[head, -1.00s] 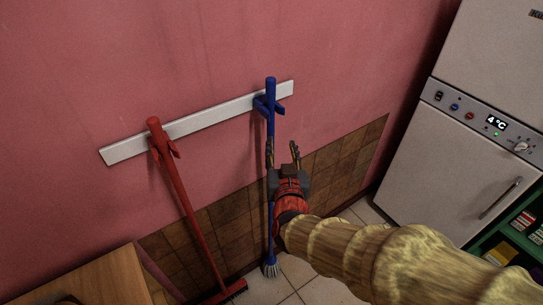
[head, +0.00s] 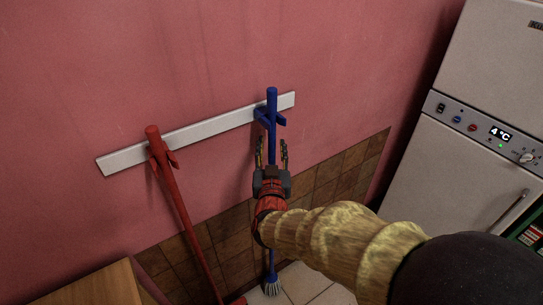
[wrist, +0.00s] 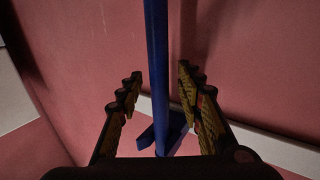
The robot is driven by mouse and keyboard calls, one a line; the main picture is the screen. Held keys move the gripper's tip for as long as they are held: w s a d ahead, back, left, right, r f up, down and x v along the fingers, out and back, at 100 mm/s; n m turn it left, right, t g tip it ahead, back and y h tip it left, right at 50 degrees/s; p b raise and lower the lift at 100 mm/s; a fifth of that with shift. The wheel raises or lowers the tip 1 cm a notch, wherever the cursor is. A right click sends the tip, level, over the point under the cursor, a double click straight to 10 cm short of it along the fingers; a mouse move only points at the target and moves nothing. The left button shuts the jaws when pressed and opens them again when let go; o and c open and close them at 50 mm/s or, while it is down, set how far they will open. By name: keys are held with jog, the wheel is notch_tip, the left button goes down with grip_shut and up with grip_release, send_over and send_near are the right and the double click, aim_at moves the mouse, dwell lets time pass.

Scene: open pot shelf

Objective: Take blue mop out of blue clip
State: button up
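The blue mop (head: 272,98) stands upright against the wall, its head (head: 272,286) down near the floor. Its handle sits in the blue clip (head: 280,120) on the white wall rail. My gripper (head: 271,148) is open just below the clip, with one finger on each side of the handle. In the wrist view the handle (wrist: 157,60) runs between the two spread fingers (wrist: 158,95), with gaps on both sides. The clip (wrist: 176,128) shows low in that view. My gripper and wrist hide the lower middle of the handle.
A red broom (head: 180,205) hangs on the same white rail (head: 207,129) to the left. A wooden surface (head: 95,288) is at the lower left. A fridge (head: 455,165) stands at the right. The wall between the mop and the fridge is free.

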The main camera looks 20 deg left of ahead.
jog(key=shift+w, duration=0.1)
jog(key=shift+c, duration=1)
jog(key=c, duration=0.7)
grip_shut()
jog(key=shift+o, duration=1.5)
grip_release()
jog(key=shift+r, duration=0.1)
grip_shut()
jog(key=shift+r, duration=0.1)
